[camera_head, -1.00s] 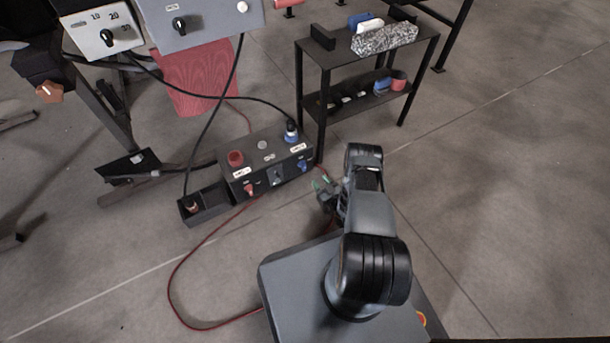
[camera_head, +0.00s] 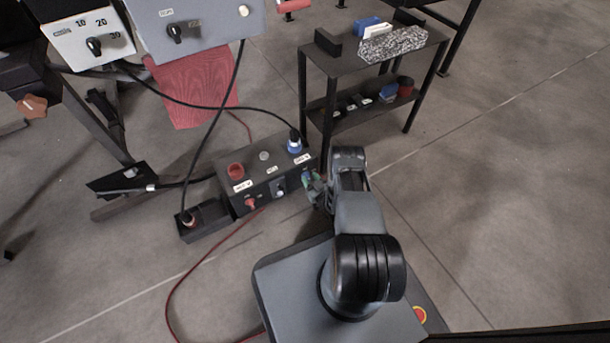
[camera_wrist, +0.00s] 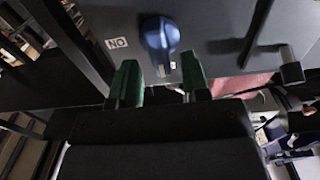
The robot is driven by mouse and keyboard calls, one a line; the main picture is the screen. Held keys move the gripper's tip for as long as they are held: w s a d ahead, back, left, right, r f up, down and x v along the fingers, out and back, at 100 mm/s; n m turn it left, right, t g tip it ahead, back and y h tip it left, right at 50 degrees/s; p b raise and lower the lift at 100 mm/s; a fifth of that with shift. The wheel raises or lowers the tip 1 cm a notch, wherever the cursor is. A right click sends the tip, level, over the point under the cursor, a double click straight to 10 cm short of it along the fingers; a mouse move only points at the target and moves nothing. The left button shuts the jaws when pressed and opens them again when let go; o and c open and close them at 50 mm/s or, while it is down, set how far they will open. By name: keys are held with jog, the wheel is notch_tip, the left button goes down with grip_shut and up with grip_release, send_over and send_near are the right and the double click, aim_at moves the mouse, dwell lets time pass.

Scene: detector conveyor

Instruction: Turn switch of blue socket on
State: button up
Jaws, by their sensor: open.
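The dark socket box (camera_head: 262,193) stands on the floor. Its blue socket (camera_head: 295,146) at the right of the top has a black-cabled plug in it. The blue switch (camera_head: 306,175) is on the front face below that socket, partly hidden by my gripper. In the wrist view the blue switch (camera_wrist: 160,38) is a rounded knob with a raised grip. My gripper (camera_head: 316,188) is at the box's right front. Its green-tipped fingers (camera_wrist: 160,76) are open in the wrist view, one on each side of the knob's lower end. I cannot tell whether they touch it.
The box also has a red socket (camera_head: 236,170) and a red switch (camera_head: 250,203). A small open black box (camera_head: 205,220) adjoins on the left. A black shelf table (camera_head: 345,62) stands close behind. A red cable (camera_head: 205,262) lies on the floor at the left.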

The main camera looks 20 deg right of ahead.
jog(key=shift+w+a, duration=0.1)
jog(key=shift+w, duration=0.35)
jog(key=shift+a, duration=0.1)
jog(key=shift+c, duration=0.4)
jog(key=c, duration=0.5)
